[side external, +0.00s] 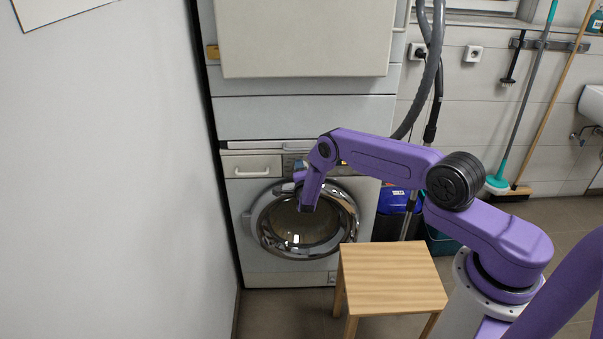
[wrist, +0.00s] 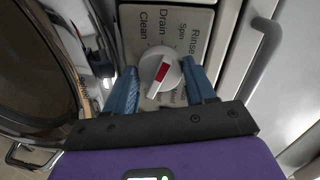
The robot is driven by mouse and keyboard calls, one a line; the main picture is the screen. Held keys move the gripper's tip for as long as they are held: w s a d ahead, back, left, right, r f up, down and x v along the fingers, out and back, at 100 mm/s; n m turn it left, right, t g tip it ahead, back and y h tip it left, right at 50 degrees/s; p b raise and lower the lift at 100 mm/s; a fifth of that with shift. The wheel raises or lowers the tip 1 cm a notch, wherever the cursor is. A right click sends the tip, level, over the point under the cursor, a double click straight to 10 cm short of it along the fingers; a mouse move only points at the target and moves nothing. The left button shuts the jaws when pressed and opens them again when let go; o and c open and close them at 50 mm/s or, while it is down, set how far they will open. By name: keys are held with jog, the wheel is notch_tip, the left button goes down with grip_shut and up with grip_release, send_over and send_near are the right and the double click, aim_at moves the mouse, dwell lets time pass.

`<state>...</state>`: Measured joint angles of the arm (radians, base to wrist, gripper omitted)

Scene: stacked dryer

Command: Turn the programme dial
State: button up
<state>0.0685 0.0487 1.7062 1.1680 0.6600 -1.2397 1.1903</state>
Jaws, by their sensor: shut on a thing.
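The programme dial (wrist: 160,74) is a round white knob with a red mark, on a light control panel (wrist: 140,25). Printed words Clean, Drain, Rinse and Spin surround it. There my wrist and fingers hide the dial.
The chrome-ringed round door (side external: 270,222) is just below my gripper; its rim also shows at left in the wrist view (wrist: 70,75). A drawer with a handle (side external: 252,171) is to the left. A wooden stool (side external: 390,278) stands in front, under my arm. A white wall closes the left side.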

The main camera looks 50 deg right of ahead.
jog(key=n, duration=0.5)
jog(key=shift+a+f+g+h, duration=0.1)
jog(key=shift+a+g+h, duration=0.05)
jog(key=shift+g+h, duration=0.25)
jog(key=shift+n, duration=2)
jog(key=shift+g+h, duration=0.3)
jog(key=o, duration=1)
jog(key=shift+o, duration=0.2)
jog(key=v, duration=1.7)
jog(key=shift+s+a, duration=0.15)
